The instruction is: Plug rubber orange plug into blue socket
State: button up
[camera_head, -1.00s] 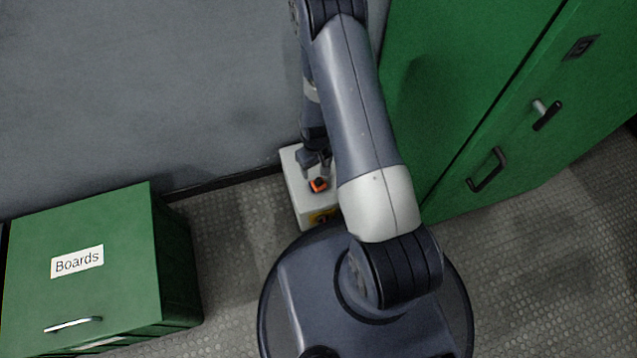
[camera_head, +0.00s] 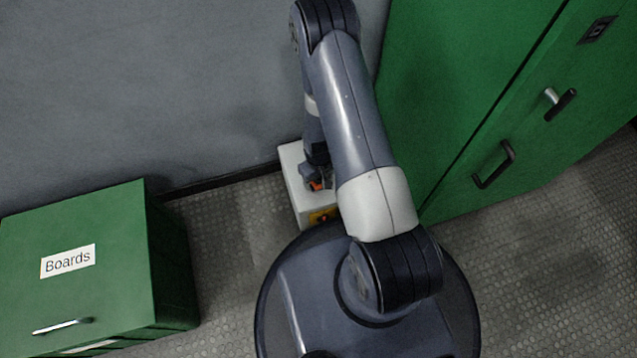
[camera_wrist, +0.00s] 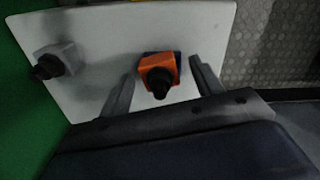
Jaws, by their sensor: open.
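The orange plug (camera_wrist: 158,71) has a black stub on its front and sits on the white box (camera_wrist: 100,30). In the wrist view it lies between the two fingers of my open gripper (camera_wrist: 162,82), with a gap on each side. A dark bluish edge (camera_wrist: 178,56) shows behind the plug; I cannot tell whether this is a socket. In the head view only a bit of the orange plug (camera_head: 316,186) shows, under my gripper (camera_head: 318,178). A clearly blue socket is not seen.
A grey plug-like piece (camera_wrist: 55,60) with a black stub sits on the same box, left in the wrist view. A green cabinet (camera_head: 480,100) stands right of the arm, and a green "Boards" box (camera_head: 80,225) stands at left. The wall (camera_head: 150,90) is behind.

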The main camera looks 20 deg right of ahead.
jog(key=shift+f, duration=0.4)
jog(key=shift+r, duration=0.1)
jog(key=shift+c, duration=0.3)
jog(key=c, duration=1)
notch_tip(320, 180, up, 10)
jog(key=p, duration=0.4)
jog(key=shift+w, duration=0.15)
